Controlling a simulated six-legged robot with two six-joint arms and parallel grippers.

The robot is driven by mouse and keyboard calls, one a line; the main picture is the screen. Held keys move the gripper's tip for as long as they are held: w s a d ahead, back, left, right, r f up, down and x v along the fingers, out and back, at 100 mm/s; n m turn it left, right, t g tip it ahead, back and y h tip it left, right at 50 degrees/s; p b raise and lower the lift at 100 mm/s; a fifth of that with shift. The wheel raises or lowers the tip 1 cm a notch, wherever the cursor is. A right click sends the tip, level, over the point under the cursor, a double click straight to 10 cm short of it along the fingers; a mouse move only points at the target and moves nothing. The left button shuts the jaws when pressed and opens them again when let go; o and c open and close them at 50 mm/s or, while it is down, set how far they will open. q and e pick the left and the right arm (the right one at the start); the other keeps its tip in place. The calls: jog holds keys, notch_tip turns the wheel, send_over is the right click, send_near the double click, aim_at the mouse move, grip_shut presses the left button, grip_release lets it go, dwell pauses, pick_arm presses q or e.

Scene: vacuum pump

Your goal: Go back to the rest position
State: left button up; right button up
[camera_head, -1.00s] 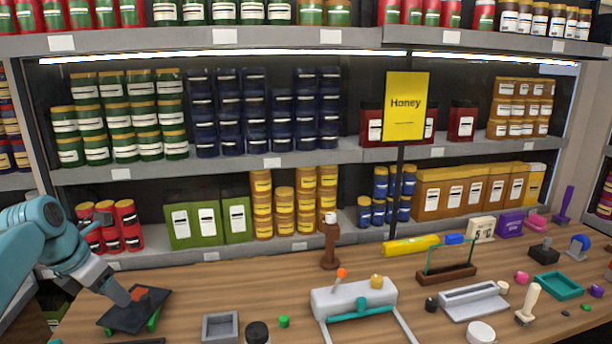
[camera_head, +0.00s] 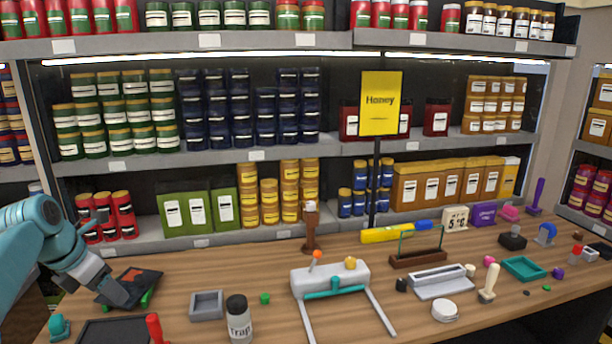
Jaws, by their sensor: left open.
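My left gripper (camera_head: 118,294) hangs at the left end of the wooden counter, low over a black plate with an orange-red mark (camera_head: 143,284). It is open, and whether it touches the plate cannot be told. My right gripper is out of view. The grey vacuum pump-like device (camera_head: 330,280), with teal parts, an orange knob and a yellow knob, stands at the counter's middle. A jar labelled "Trap" (camera_head: 239,322) with a black lid stands at the front edge of the view.
Near my left gripper are a dark tray (camera_head: 112,332), a red object (camera_head: 154,328) and a small teal object (camera_head: 59,328). A grey square tray (camera_head: 207,305) lies to the right. A yellow "Honey" sign (camera_head: 380,103) stands behind the counter; shelves of jars fill the back.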

pick_arm(q)
jog(key=s+d+f+m+g+h+b, duration=0.1)
jog(key=s+d+f+m+g+b, duration=0.3)
jog(key=f, duration=0.8)
jog(key=d+f+b, duration=0.1)
jog(key=d+f, duration=0.5)
jog(key=f, duration=0.6)
jog(key=s+d+f+m+g+h+b, duration=0.1)
jog(key=s+d+f+m+g+b, duration=0.15)
jog(key=d+f, duration=0.7)
jog(key=s+d+f+m+t+b, duration=0.1)
jog(key=s+d+f+m, duration=0.2)
jog(key=s+f+m, duration=0.6)
jog(key=s+d+f+m+t+b, duration=0.1)
jog(key=s+d+f+m, duration=0.3)
jog(key=s+f+m, duration=0.5)
jog(key=s+m, duration=0.4)
jog(key=shift+s+d+f+t, duration=0.25)
jog(key=shift+s+f+t, duration=0.05)
jog(key=shift+s+t, duration=0.1)
